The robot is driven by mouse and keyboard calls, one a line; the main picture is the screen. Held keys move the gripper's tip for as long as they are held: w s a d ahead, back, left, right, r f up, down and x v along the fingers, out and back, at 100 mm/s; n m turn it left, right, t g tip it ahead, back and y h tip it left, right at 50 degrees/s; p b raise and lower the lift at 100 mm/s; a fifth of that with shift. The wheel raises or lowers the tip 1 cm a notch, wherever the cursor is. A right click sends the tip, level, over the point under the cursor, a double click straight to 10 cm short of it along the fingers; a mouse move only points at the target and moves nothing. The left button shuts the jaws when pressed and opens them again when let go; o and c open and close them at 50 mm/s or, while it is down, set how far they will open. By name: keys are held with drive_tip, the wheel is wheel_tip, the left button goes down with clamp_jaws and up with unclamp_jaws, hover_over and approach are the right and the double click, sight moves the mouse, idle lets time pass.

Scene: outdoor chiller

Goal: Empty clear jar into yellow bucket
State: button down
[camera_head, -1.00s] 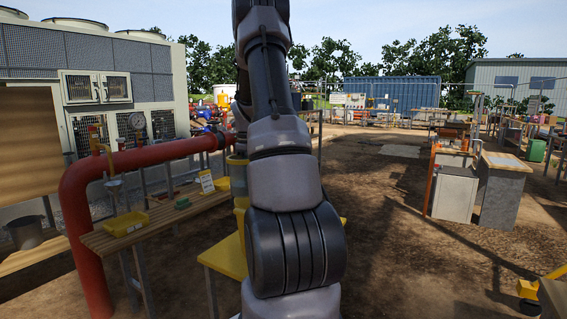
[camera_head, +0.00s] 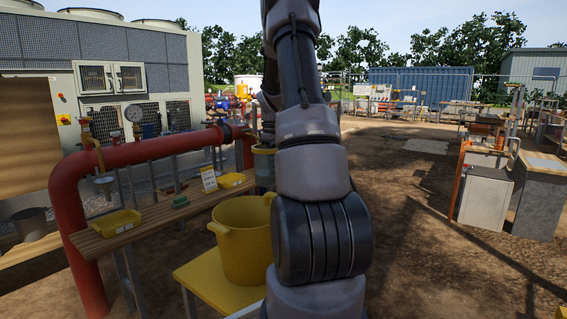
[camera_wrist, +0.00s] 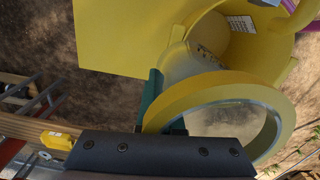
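The yellow bucket (camera_head: 232,245) stands upright on a small yellow table (camera_head: 215,283), just left of my arm in the head view. In the wrist view the bucket (camera_wrist: 262,58) is at the upper right, and I see partly into it. The clear jar (camera_head: 264,170), with a yellow rim, shows behind the bucket in the head view, partly covered by my arm. In the wrist view the jar's yellow rim (camera_wrist: 215,88) is close to the camera, overlapping the bucket. My gripper (camera_wrist: 160,112), with dark green fingers, is shut on the jar at its rim. The jar's contents are unclear.
A wooden bench (camera_head: 155,215) on the left holds yellow trays (camera_head: 115,222), a green item (camera_head: 180,202) and a small sign (camera_head: 209,180). A thick red pipe (camera_head: 75,215) runs beside it. Open ground lies to the right of my arm.

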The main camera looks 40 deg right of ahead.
sight(271, 157)
drive_tip(key=shift+w+d, duration=0.1)
drive_tip(key=shift+d, duration=0.25)
drive_tip(key=shift+s+a+t+h, duration=0.3)
drive_tip(key=shift+a+h, duration=0.35)
drive_tip(key=shift+h, duration=0.05)
drive_tip(key=shift+s+a+t+h, duration=0.35)
drive_tip(key=shift+a+t+h, duration=0.3)
drive_tip(key=shift+h, duration=0.45)
drive_tip(key=shift+w+d+r+t+h, duration=0.1)
drive_tip(key=shift+r+t+h, duration=0.2)
drive_tip(key=shift+r+h, duration=0.35)
drive_tip(key=shift+w+d+r+t+h, duration=0.1)
drive_tip(key=shift+r+t+h, duration=0.15)
drive_tip(key=shift+r+h, duration=0.4)
drive_tip(key=shift+d+r, duration=0.25)
drive_tip(key=shift+r, duration=0.05)
drive_tip(key=shift+h, duration=0.3)
